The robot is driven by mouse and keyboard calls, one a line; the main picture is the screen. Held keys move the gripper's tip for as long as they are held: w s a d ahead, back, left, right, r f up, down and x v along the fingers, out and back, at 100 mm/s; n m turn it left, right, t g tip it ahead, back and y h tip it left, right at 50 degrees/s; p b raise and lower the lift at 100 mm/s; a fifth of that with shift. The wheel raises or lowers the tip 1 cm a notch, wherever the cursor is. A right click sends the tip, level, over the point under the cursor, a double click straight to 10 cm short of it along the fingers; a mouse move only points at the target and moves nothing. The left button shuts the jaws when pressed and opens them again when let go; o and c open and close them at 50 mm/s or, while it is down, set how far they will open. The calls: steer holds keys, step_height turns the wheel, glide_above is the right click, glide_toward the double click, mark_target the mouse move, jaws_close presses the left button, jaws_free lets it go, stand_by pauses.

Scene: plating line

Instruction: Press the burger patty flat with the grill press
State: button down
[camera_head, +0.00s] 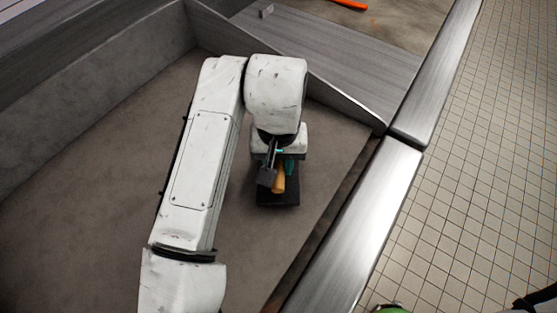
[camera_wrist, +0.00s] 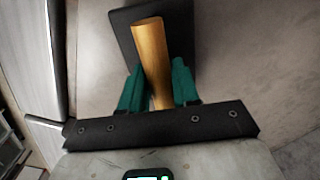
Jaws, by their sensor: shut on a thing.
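The grill press has a dark rectangular plate (camera_head: 278,199) and a yellow-brown wooden handle (camera_head: 279,181). It is on or just above the brown-grey griddle surface (camera_head: 90,180); I cannot tell whether it touches. My gripper (camera_head: 280,173) is shut on the handle, from above. In the wrist view the green fingers of my gripper (camera_wrist: 157,82) stand on both sides of the handle (camera_wrist: 150,50), and the dark plate (camera_wrist: 124,32) shows beyond them. No burger patty is visible; anything under the plate is hidden.
Grey metal walls bound the griddle at the back and upper right. A steel rail (camera_head: 355,235) runs along the right, with tiled floor (camera_head: 480,160) beyond. An orange object (camera_head: 349,4) lies at the top. The griddle left of my arm is bare.

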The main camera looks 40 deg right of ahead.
steer(key=shift+f, duration=0.1)
stand_by(0.3)
steer(key=shift+r+p, duration=3.95)
steer(key=shift+r, duration=0.7)
